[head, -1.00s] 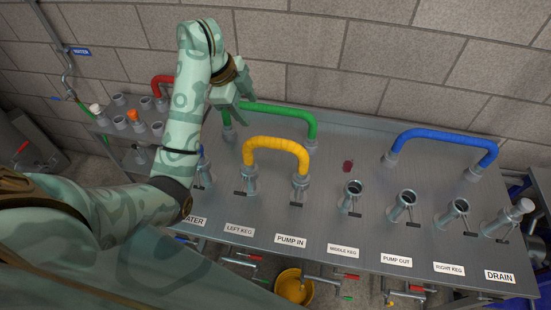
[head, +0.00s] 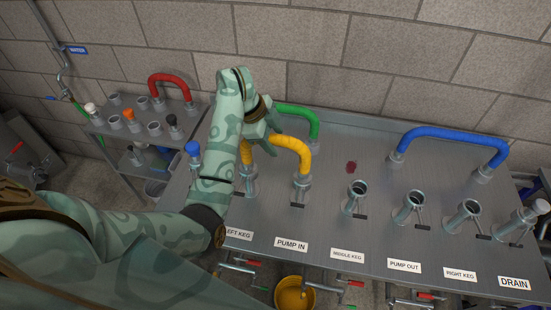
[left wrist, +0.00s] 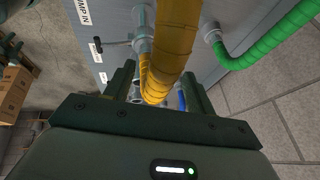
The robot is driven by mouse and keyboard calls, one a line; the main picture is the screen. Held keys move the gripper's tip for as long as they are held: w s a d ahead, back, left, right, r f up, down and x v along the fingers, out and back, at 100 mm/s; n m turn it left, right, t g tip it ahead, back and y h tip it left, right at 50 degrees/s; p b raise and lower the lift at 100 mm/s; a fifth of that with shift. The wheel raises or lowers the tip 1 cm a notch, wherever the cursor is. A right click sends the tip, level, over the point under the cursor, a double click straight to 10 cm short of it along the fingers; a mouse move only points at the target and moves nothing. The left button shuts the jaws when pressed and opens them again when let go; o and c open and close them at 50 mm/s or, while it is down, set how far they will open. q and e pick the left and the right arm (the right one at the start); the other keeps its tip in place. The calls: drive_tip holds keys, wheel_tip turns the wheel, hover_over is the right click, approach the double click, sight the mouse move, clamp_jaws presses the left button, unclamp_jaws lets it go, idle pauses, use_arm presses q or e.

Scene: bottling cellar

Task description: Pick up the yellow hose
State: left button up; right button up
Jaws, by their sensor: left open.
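The yellow hose (head: 291,146) is an arch on the steel panel. Its right end sits on the pump in port (head: 301,187), and its left end goes down to the left keg port (head: 249,187), partly hidden by my arm. My left gripper (head: 268,141) is open at the top of the arch, near its left half. In the left wrist view the yellow hose (left wrist: 172,45) runs down the picture and shows between the two fingers of the left gripper (left wrist: 160,92). I cannot tell how deep it sits between them. My right gripper is out of view.
A green hose (head: 302,117) arches close behind the yellow one. A blue hose (head: 454,140) stands at the right, and a red hose (head: 170,81) on the side shelf. Open ports (head: 354,197) line the front. A yellow bucket (head: 293,296) stands below.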

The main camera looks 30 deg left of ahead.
use_arm(q)
drive_tip(key=shift+w+d+f, duration=0.25)
drive_tip(key=shift+f, duration=0.4)
drive_tip(key=c, duration=1)
drive_tip(key=shift+r, duration=0.1)
drive_tip(key=shift+c, duration=0.2)
wheel_tip(320, 180, up, 10)
drive_tip(key=shift+r+p, duration=0.1)
drive_tip(key=shift+p, duration=1.1)
